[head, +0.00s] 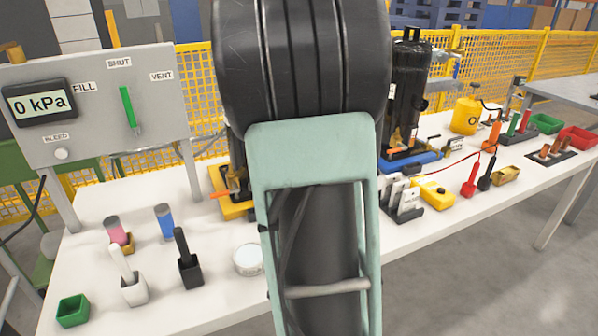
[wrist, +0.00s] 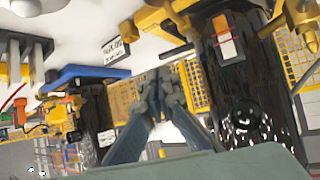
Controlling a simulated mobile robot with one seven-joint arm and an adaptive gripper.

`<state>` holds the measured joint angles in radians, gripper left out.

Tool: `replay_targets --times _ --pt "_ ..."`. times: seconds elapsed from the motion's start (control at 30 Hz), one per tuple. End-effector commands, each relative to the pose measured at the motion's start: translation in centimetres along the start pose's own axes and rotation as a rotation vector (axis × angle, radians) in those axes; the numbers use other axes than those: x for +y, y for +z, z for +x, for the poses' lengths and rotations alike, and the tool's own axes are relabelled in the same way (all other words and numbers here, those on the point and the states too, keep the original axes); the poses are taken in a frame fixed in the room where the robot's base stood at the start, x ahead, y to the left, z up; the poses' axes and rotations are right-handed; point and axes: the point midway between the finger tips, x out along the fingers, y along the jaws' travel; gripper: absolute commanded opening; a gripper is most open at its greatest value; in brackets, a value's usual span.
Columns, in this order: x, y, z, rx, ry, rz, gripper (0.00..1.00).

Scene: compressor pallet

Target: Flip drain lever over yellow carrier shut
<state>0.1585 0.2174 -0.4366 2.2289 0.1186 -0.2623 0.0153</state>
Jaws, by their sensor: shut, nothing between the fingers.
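The yellow carrier (head: 238,211) stands on the white table, partly hidden behind my arm in the head view. An orange lever (head: 221,194) sticks out to the left just above it. In the tilted wrist view, a yellow part of the carrier (wrist: 150,20) shows at the top, beside a black compressor (wrist: 245,105). My gripper (wrist: 160,82) is shut and empty, in front of the carrier and compressor; I cannot tell if it touches anything. In the head view my arm hides the gripper.
A blue carrier (head: 412,162) with another black compressor (head: 408,85) stands to the right. A gauge panel (head: 95,105) reading 0 kPa stands at left. Black and white handled holders, cups and a green bin (head: 72,310) occupy the table's left front.

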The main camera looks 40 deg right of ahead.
Motion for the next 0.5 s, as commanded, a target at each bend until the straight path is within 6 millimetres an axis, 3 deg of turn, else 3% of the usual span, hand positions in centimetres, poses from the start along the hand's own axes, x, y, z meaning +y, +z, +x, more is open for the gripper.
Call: replay_targets --times 0.1,0.23,0.5 --pt "0.5 -0.4 -2.4 0.002 -0.002 0.002 0.00" --pt "1.0 -0.3 -4.1 0.000 -0.002 0.002 0.00" --pt "1.5 -0.2 -5.6 0.000 -0.001 0.000 0.00"
